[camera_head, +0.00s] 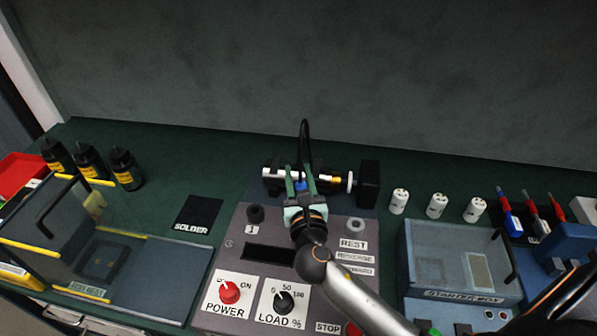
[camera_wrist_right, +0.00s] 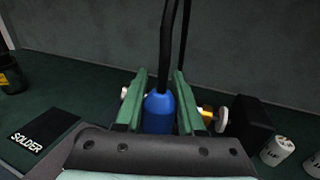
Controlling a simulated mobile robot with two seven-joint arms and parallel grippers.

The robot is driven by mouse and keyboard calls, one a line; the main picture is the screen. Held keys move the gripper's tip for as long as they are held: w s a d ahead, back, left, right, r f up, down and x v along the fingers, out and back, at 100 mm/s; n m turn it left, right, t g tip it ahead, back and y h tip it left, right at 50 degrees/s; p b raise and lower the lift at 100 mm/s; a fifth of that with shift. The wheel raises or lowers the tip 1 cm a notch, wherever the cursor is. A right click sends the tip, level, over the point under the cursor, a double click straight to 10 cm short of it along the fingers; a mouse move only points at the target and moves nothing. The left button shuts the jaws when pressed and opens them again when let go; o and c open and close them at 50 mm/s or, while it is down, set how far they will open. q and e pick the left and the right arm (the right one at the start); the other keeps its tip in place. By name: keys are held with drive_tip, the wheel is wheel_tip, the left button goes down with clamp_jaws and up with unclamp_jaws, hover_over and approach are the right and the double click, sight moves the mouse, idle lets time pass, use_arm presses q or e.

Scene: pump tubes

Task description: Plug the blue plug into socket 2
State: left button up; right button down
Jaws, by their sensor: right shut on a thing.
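My right gripper (camera_head: 301,182) is shut on the blue plug (camera_wrist_right: 158,113), which stands upright between its two green fingers in the right wrist view. A black cable (camera_wrist_right: 166,50) rises from the plug's top. In the head view only a little blue shows between the fingers, above the back edge of the grey panel (camera_head: 228,262). Socket 1 (camera_head: 255,213) is a dark round socket at the panel's back left, with its label below it. I see no socket marked 2; my gripper and wrist cover the panel's back middle.
A motor with a shaft and black block (camera_head: 369,184) stands just behind my gripper. White cylinders (camera_head: 437,206) and a clear-lidded starter box (camera_head: 458,262) are to the right. A black SOLDER pad (camera_head: 198,214), a clear-walled test box (camera_head: 180,270) and black bottles (camera_head: 126,169) are left.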

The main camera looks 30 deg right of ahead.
sight(298, 185)
use_arm(q)
drive_tip(key=shift+f+b, duration=0.85)
drive_tip(key=shift+f, duration=0.3)
use_arm(e)
drive_tip(key=shift+f, duration=1.5)
use_arm(q)
drive_tip(key=shift+r+p, duration=0.65)
drive_tip(key=shift+r, duration=0.05)
drive_tip(key=shift+f+b, duration=1.45)
use_arm(e)
drive_tip(key=shift+f, duration=2)
drive_tip(key=shift+c, duration=2.2)
unclamp_jaws()
